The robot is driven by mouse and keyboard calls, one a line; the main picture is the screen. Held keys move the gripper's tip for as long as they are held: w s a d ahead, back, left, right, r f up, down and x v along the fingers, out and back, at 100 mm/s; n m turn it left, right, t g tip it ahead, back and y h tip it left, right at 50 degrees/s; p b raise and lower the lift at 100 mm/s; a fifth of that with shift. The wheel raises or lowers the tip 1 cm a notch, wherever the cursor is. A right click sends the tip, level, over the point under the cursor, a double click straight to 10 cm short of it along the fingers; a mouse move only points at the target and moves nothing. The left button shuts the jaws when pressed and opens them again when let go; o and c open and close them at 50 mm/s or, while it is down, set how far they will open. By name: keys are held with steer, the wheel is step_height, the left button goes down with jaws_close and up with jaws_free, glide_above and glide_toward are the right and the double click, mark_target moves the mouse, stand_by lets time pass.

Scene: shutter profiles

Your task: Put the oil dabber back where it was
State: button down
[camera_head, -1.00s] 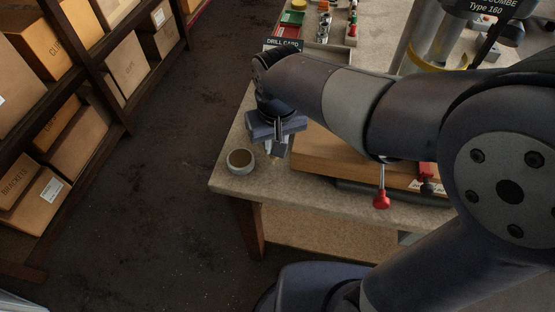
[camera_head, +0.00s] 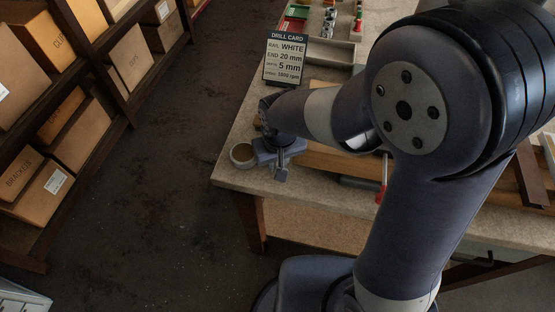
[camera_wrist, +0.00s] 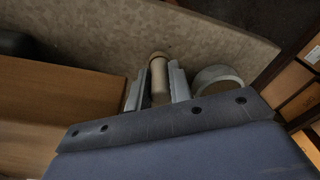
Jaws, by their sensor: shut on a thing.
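My gripper (camera_head: 281,170) is over the front left corner of the workbench, just right of a small round cup (camera_head: 242,154) with brown contents. In the wrist view my gripper (camera_wrist: 157,88) is shut on the oil dabber (camera_wrist: 159,80), a tan cylinder with a rounded end between the two fingers. The cup (camera_wrist: 219,79) is beside the right finger in that view, and the dabber is outside it. In the head view I cannot make out the dabber apart from the fingers.
The workbench (camera_head: 228,165) has a bare stone-like top at its left edge. A drill card (camera_head: 285,60) stands behind my wrist. A wooden block (camera_wrist: 60,105) lies close to the gripper. A red-handled tool (camera_head: 381,192) is at the front edge. Shelves with boxes (camera_head: 62,185) stand left.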

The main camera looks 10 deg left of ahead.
steer(key=shift+f, duration=0.15)
steer(key=c, duration=1.6)
jaws_free()
steer(key=shift+o, duration=0.2)
steer(key=shift+r, duration=0.7)
step_height(320, 180, up, 11)
steer(key=s, duration=0.1)
steer(key=shift+s+d, duration=0.2)
steer(key=shift+d, duration=0.15)
